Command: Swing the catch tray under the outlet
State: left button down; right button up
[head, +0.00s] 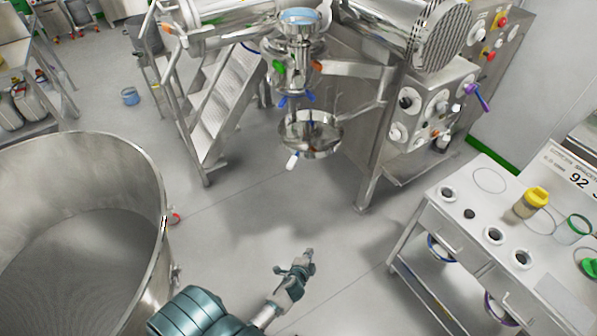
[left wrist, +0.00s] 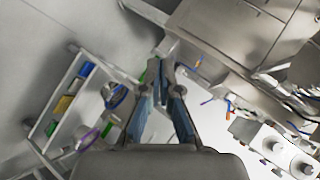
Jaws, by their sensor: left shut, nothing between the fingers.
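The catch tray (head: 322,150) is a round, shallow steel dish on a bracket from the machine's frame, with a white-tipped handle (head: 292,161) at its front left. The outlet (head: 296,84) hangs from the steel machine just above the tray in the head view, with green, orange and blue fittings. I cannot tell how exactly the two line up. My left gripper (head: 308,258) is shut and empty, below the tray in the head view and apart from its handle. Its fingers (left wrist: 162,72) also show closed at the tips in the left wrist view. My right gripper is out of view.
A large open steel vessel (head: 160,195) stands at left. A steel worktable (head: 462,205) with holes and jars stands at right. Metal steps (head: 213,105) stand behind the tray, left of the machine. The grey floor (head: 240,215) between them is clear.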

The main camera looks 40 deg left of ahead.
pick_arm(q)
jog(key=w+a+r+m+t+y, duration=0.1)
jog(key=w+a+r+t+y, duration=0.15)
jog(key=r, duration=1.05)
jog(key=w+a+r+m+t+y, duration=0.15)
jog(key=a+r, duration=0.25)
jog(key=r, duration=1)
jog(key=w+a+p, duration=0.2)
jog(key=w+a, duration=0.6)
jog(key=shift+f+n+t+y, duration=0.3)
jog(key=shift+n+t, duration=0.1)
jog(key=shift+n, duration=0.05)
jog(key=shift+d, duration=0.15)
